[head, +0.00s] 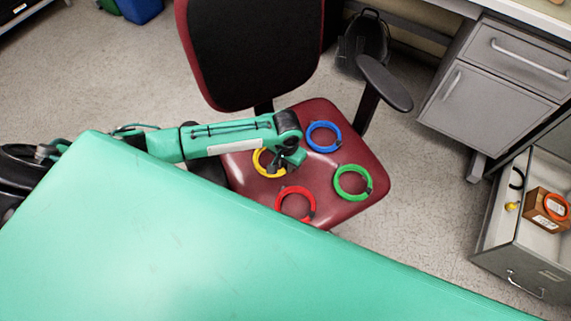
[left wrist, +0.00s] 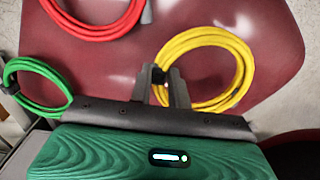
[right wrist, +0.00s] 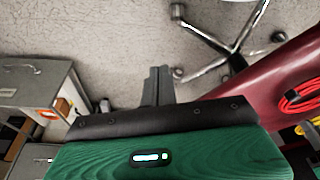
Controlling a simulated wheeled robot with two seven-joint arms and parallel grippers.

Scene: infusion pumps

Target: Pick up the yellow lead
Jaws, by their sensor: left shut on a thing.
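The yellow lead (head: 257,163) is a coiled ring on the dark red chair seat (head: 345,210). My left gripper (head: 281,167) reaches over the seat and partly covers the coil. In the left wrist view its fingers (left wrist: 161,82) are shut on the near edge of the yellow lead (left wrist: 243,75), by a black piece on it. The coil still appears to lie on or very close to the seat. My right gripper (right wrist: 158,84) shows only in the right wrist view, its fingers together and empty above the floor.
Blue (head: 323,137), green (head: 352,182) and red (head: 295,203) coiled leads lie on the same seat. The chair's backrest (head: 250,50) and armrest (head: 386,83) rise around it. A green-topped surface (head: 200,255) is in front. An open drawer (head: 520,235) stands at right.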

